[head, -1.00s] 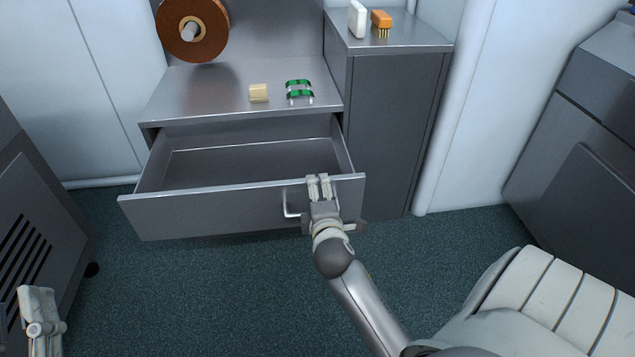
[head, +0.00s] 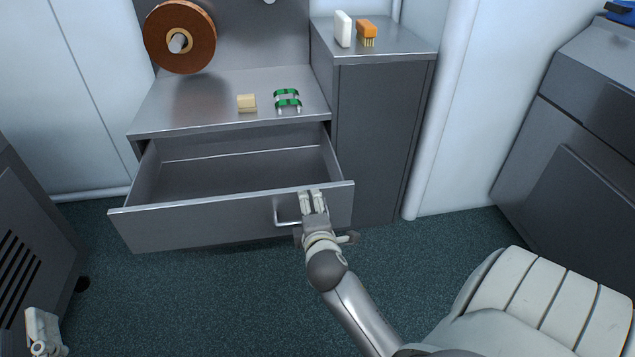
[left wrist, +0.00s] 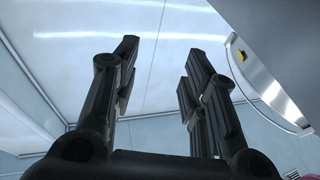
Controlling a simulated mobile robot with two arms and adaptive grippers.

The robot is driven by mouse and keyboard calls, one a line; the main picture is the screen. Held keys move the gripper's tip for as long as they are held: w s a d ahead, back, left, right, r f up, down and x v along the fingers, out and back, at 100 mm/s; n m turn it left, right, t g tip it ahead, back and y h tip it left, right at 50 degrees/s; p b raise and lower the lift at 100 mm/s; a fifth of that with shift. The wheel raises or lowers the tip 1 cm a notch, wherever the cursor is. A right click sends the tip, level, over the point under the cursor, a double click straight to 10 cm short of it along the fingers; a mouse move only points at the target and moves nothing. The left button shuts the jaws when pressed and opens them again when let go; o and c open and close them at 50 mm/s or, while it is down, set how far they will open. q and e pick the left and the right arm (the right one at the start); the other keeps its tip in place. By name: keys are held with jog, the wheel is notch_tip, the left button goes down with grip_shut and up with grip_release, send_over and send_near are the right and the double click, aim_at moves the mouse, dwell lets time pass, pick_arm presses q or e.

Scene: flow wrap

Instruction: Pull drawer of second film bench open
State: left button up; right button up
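The bench's drawer (head: 200,228) is pulled well out, and its inside looks empty. Its bar handle (head: 288,222) is on the right part of the drawer front. My right gripper (head: 312,200) is at the right end of this handle, its fingertips just below the drawer's top rim. Its fingers are close together, and its body hides part of the handle, so I cannot tell whether it grips the bar. My left gripper (head: 42,330) shows at the lower left edge, far from the drawer. In the left wrist view its fingers (left wrist: 158,85) are apart and empty.
On the bench top (head: 190,105) are a beige block (head: 246,103) and a green clamp-like piece (head: 287,98), below a brown film roll (head: 180,37). A side cabinet (head: 378,140) holds a white item (head: 343,29) and an orange brush (head: 366,32). Floor (head: 200,300) before the drawer is clear.

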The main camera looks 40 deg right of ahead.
notch_tip(320, 180, up, 3)
jog(key=shift+f+t, duration=0.2)
jog(key=shift+t, duration=0.1)
jog(key=shift+s+a+r, duration=0.1)
jog(key=shift+s+r, duration=0.1)
jog(key=c, duration=0.4)
jog(key=shift+s+a, duration=0.15)
jog(key=shift+s, duration=0.1)
jog(key=shift+c, duration=0.3)
pick_arm(q)
jog(key=s+a+f+g+y+p, duration=0.1)
jog(key=s+f+g, duration=0.1)
jog(key=f+g, duration=0.2)
jog(key=s+a+f+g+y+p, duration=0.2)
jog(key=f+g, duration=0.3)
jog(key=f, duration=0.5)
jog(key=shift+a+f+n, duration=0.2)
jog(key=shift+f+n, duration=0.1)
jog(key=shift+f, duration=0.05)
pick_arm(e)
jog(key=f+v, duration=0.1)
jog(key=v, duration=0.8)
jog(key=shift+s+a+f, duration=0.25)
jog(key=shift+s+a, duration=0.15)
jog(key=shift+s, duration=0.1)
pick_arm(q)
jog(key=shift+s, duration=0.15)
